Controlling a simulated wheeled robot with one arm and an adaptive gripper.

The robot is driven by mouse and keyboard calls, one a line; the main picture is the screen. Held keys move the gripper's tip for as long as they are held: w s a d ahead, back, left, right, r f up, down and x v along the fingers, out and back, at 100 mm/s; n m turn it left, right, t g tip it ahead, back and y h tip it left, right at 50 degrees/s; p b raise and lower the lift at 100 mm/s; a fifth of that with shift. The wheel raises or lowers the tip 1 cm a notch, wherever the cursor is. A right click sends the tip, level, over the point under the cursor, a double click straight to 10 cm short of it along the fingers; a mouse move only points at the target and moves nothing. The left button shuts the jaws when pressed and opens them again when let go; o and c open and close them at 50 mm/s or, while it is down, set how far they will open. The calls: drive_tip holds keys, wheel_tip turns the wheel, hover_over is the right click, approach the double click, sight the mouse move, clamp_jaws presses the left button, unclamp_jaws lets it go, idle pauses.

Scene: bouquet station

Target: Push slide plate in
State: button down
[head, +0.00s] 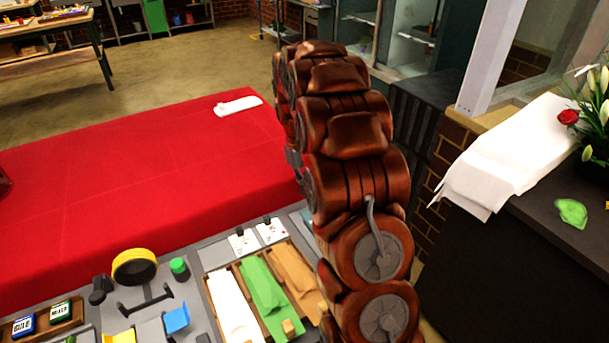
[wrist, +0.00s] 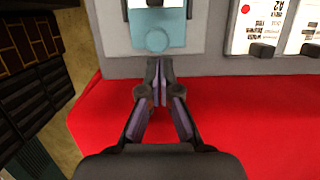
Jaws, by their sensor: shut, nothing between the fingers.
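I cannot tell whether the tips touch the plate. In the head view my arm hides most of the gripper and the plate's area.
Two white cards (head: 243,241) (head: 271,230) with dark knobs lie beside the plate. A wooden tray of white, green and orange pieces (head: 263,293) is on the board. The red cloth (head: 140,180) is mostly clear.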

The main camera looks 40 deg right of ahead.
drive_tip(key=shift+s+f, duration=0.15)
drive_tip(key=shift+f, duration=0.2)
drive_tip(key=shift+s+a+b, duration=0.15)
drive_tip(key=shift+s+b, duration=0.35)
drive_tip(key=shift+s, duration=0.95)
drive_tip(key=shift+s+a+b, duration=0.15)
drive_tip(key=shift+s+b, duration=0.3)
drive_tip(key=shift+s, duration=1.05)
drive_tip(key=shift+s+a+b, duration=0.15)
drive_tip(key=shift+s+b, duration=0.35)
drive_tip(key=shift+s, duration=0.95)
drive_tip(key=shift+f, duration=0.1)
drive_tip(key=p+v, duration=0.3)
drive_tip(key=v, duration=0.7)
drive_tip(key=s+a+r, duration=0.2)
drive_tip(key=s+a, duration=0.7)
drive_tip(key=a, duration=0.3)
drive_tip(key=s+a+f, duration=0.1)
drive_tip(key=s+a, duration=0.2)
drive_tip(key=s, duration=0.4)
drive_tip(key=s+a+f+n+t, duration=0.1)
drive_tip(key=s+a, duration=0.3)
drive_tip(key=s, duration=0.3)
drive_tip(key=shift+s+a+f+p, duration=0.2)
drive_tip(key=shift+a+f+p, duration=0.05)
drive_tip(key=shift+f+p, duration=0.15)
